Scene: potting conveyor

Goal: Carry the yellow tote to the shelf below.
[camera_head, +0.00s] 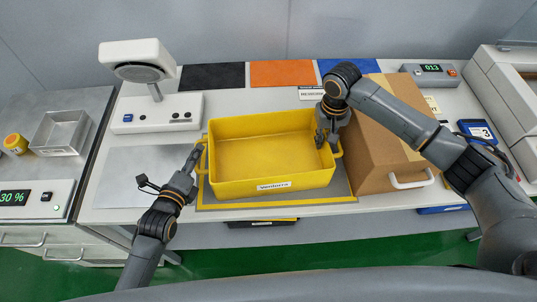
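The yellow tote (262,188) is empty and sits upright on a grey mat with a yellow border on the white table. It has a handle at each end. My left gripper (196,158) is at the tote's left handle; whether its fingers are closed on the handle I cannot tell. My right gripper (326,140) points down at the tote's right end, by the right handle, with its fingers near the rim. Its fingers look apart, but its grip on the tote is unclear. Under the table, a shelf (330,226) shows in part below the front edge.
A brown box (372,150) with a white handle stands close to the tote's right. A white lamp-like device (155,112) stands at back left. Black, orange (282,73) and blue mats line the back. A dark item (262,222) and a blue item (443,209) show below the table edge.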

